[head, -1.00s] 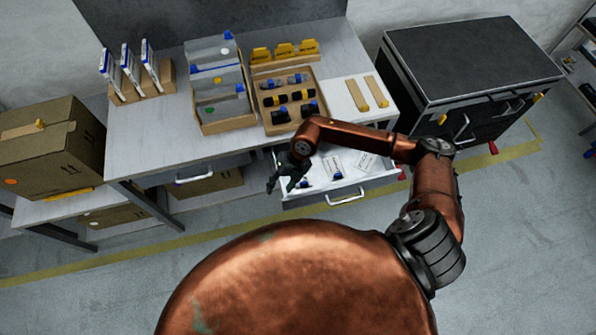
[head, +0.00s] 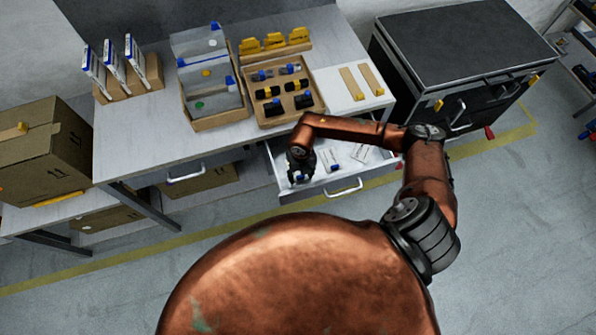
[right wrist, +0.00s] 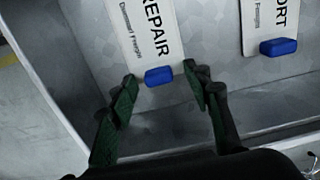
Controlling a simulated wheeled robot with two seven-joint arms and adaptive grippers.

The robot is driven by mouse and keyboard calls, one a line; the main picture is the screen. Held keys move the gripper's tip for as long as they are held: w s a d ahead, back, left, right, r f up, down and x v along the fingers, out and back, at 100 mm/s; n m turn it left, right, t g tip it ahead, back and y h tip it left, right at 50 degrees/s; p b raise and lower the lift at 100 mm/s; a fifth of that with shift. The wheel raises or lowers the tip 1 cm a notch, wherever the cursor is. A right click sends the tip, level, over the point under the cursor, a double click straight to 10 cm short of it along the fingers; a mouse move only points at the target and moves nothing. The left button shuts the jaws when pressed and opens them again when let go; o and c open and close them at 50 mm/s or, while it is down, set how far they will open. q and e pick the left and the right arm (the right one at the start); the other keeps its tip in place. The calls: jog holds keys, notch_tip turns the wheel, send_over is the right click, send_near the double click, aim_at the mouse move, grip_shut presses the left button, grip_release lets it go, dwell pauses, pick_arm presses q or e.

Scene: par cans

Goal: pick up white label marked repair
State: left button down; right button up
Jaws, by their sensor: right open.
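The white label marked REPAIR (right wrist: 140,28) lies flat in the open drawer (head: 281,157), with a blue tab (right wrist: 158,76) at its near end. My right gripper (right wrist: 160,85) is open, and its two green-padded fingertips are on either side of the blue tab. I cannot tell whether the fingers touch it. In the head view my right gripper (head: 300,175) is over the left part of the drawer and hides most of this label. A second white label ending in "ORT" (right wrist: 268,22), also with a blue tab, lies to the right. My left gripper is not in view.
Another white label (head: 361,153) lies in the drawer's right part. The workbench (head: 150,130) above holds a cardboard tray of parts (head: 262,119), plastic bags (head: 212,105) and wooden strips (head: 352,84). A dark cabinet (head: 460,45) stands to the right.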

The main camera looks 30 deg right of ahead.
jog(key=shift+f, duration=0.1)
jog(key=shift+c, duration=0.4)
jog(key=c, duration=0.9)
jog(key=shift+o, duration=0.2)
